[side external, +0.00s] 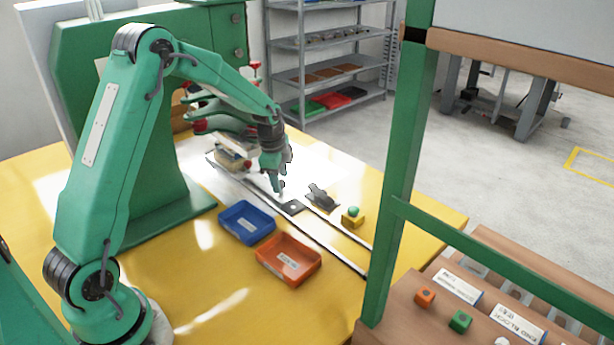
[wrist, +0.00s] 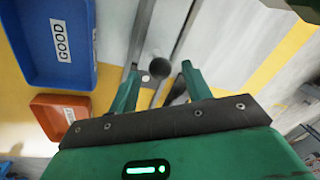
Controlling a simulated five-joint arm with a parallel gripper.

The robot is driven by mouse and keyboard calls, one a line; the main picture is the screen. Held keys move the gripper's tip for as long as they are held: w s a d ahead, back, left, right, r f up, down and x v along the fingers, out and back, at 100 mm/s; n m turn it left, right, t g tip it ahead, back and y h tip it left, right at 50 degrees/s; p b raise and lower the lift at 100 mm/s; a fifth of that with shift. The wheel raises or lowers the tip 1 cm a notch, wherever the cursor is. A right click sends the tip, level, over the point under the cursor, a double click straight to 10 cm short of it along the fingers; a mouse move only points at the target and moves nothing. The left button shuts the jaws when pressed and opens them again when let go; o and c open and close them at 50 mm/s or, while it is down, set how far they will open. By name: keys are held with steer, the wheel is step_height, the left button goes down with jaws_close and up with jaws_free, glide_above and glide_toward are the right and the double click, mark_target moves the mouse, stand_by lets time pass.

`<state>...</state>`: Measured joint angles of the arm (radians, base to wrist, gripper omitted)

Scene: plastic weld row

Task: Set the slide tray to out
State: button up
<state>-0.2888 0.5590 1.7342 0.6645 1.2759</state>
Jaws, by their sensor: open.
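The slide tray shows as a dark flat plate (side external: 292,207) with a pale round spot, lying between two long metal rails on the yellow table. In the wrist view a round black knob (wrist: 156,69) stands over the rails, with a small pale disc beside it. My gripper (side external: 281,189) points down just above the rails, close to the dark plate. In the wrist view my gripper (wrist: 162,82) has its two green fingers spread apart, with the knob seen between and beyond them. I cannot tell the height gap to the knob. Nothing is held.
A blue bin (side external: 247,222) marked GOOD and an orange bin (side external: 289,259) stand in front of the rails. A dark clamp (side external: 321,197) and a yellow box with a green button (side external: 353,217) stand behind. A green post (side external: 398,180) rises at right.

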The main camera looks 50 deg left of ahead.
steer(key=shift+w+f, duration=0.1)
steer(key=shift+f, duration=0.55)
steer(key=shift+c, duration=0.4)
jaws_close()
steer(key=d, duration=0.8)
steer(key=shift+d, duration=0.35)
steer(key=shift+o, duration=0.4)
jaws_free()
steer(key=shift+r, duration=0.2)
